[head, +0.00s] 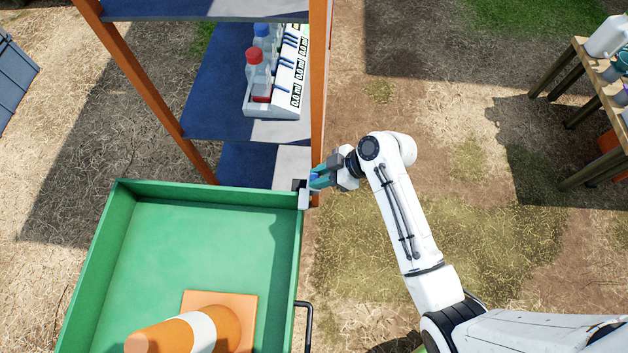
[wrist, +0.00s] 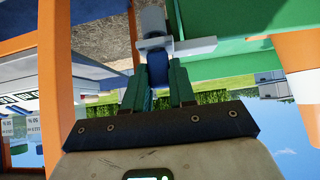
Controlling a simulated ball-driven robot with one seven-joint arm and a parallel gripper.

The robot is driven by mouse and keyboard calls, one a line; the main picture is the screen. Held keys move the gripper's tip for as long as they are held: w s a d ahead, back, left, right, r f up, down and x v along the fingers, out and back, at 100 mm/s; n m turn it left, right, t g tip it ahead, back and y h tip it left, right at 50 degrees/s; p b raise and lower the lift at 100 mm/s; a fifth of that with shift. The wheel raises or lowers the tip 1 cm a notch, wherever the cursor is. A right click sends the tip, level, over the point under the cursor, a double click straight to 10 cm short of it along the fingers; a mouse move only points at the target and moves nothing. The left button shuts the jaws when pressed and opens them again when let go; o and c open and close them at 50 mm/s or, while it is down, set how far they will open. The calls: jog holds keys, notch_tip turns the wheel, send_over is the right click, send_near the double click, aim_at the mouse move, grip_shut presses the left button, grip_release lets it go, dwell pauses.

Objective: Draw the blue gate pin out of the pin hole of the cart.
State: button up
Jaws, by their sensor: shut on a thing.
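The green cart (head: 208,198) fills the lower left of the head view, and its green side also shows in the wrist view (wrist: 240,22). A small grey bracket (head: 303,198) sits at its far right corner; it also shows in the wrist view (wrist: 190,46). My gripper (head: 321,178) is at this corner. In the wrist view its green fingers (wrist: 158,88) are shut on the blue gate pin (wrist: 157,68). The pin lies up against the bracket there. The fingers and bracket hide the pin hole, so I cannot tell how deep the pin sits.
An orange-framed shelf (head: 318,80) with blue boards stands just behind the cart, close to my gripper. It holds bottles with red and blue caps (head: 257,75). A traffic cone (head: 200,330) lies in the cart. A wooden table (head: 565,75) stands far right; the ground between is open.

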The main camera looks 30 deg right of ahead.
notch_tip(320, 180, up, 8)
jog(key=p, duration=0.7)
jog(key=shift+r, duration=0.2)
dwell(1.1)
